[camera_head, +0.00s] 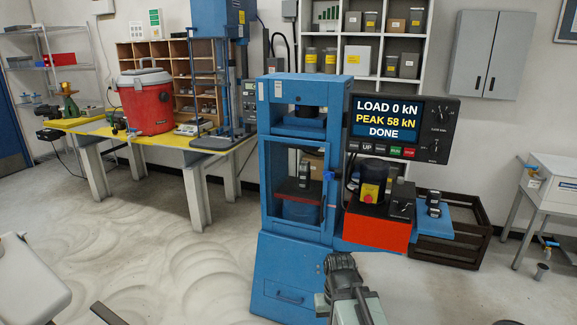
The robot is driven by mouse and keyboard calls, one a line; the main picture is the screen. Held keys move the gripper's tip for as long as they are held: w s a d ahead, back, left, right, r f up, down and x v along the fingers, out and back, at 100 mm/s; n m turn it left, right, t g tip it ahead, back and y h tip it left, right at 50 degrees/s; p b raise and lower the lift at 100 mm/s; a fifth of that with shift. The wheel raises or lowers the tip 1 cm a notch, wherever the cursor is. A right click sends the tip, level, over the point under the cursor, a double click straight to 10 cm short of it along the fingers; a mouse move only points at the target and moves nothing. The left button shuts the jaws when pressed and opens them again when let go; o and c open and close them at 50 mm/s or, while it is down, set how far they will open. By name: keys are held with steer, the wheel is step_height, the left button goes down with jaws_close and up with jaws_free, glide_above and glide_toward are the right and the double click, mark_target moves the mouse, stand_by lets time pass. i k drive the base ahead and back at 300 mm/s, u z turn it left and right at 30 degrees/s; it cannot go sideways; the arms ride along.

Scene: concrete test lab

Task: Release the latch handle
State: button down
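A blue compression test machine (265,205) stands in the middle of the camera_head view. Its framed front door (323,210) looks closed over the chamber. A small blue handle (329,175) sticks out at the door's right edge, about halfway up; it looks like the latch handle. A small dark block (305,174) stands on the reddish platen inside. My gripper (341,263) is low in front of the machine, below and apart from the handle. Its fingers are not clear from behind, so I cannot tell whether they are open.
A display (402,127) reads LOAD 0 kN, PEAK 58 kN, DONE. Below it is an orange-fronted control unit (376,232) with a yellow and red button. A blue side shelf (459,216) and dark crate (462,252) stand at right. Concrete floor (150,260) at left is clear.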

mark_target(328, 175)
steer(key=u, duration=0.7)
steer(key=i, duration=1.9)
steer(key=u, duration=0.65)
steer(key=k, duration=0.8)
steer(key=u, duration=0.2)
steer(key=i, duration=0.9)
steer(key=z, duration=0.1)
